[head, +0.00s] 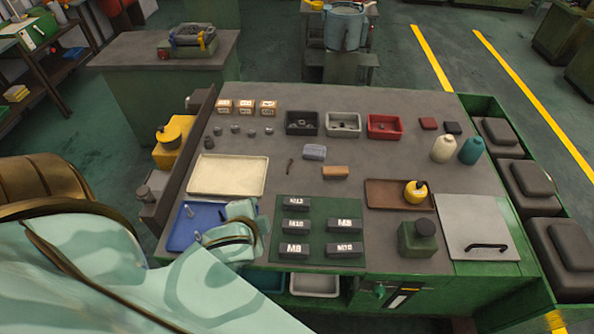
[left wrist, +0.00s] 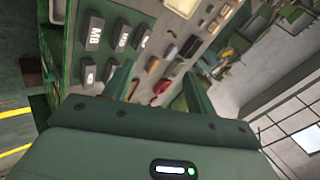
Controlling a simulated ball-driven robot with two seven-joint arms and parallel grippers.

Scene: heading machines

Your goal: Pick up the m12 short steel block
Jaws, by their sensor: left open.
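A dark steel block labelled M12 (head: 296,203) lies at the back left of the green mat (head: 319,213) in the head view. Blocks marked M10 (head: 295,227) and M8 (head: 294,250) lie in front of it. A second M8 block (head: 345,225) and another block (head: 344,250), its label hard to read, lie to the right. My left gripper (head: 243,232) is just left of the mat, above the blue tray's right side. In the left wrist view my left gripper (left wrist: 156,74) is open, with no block between its fingers. My right gripper is not in view.
The blue tray (head: 184,236) holds small metal pieces. A cream tray (head: 228,176) lies behind it. A brown tray (head: 385,194) with a yellow oiler (head: 415,193) and a green block-like device (head: 417,238) stand right of the mat. The mat's back right is bare.

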